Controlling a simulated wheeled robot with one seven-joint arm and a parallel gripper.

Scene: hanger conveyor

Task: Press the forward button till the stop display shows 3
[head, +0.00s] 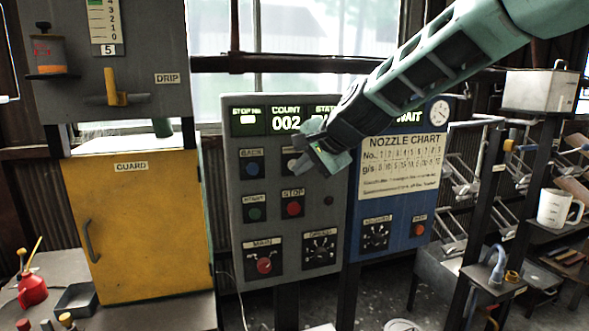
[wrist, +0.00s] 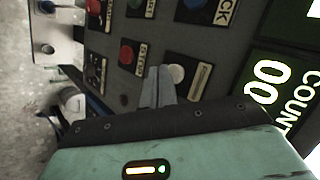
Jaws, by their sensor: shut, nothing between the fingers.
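The grey control panel (head: 235,185) stands in front of me in the head view. Its stop display (head: 247,119) is lit at the top left, but its number is too small to read. The white button (head: 291,164) shows partly behind my gripper (head: 322,164); its label is hidden there. In the wrist view the white button (wrist: 176,74) has a label beside it, too blurred to read surely. My gripper (wrist: 160,84) is shut and empty, its fingertips right beside the white button. I cannot tell whether they touch it.
A blue back button (head: 254,169), a green button (head: 254,214) and a red stop button (head: 293,208) are close by. A blue panel (head: 392,225) with a nozzle chart (head: 402,165) adjoins on the right.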

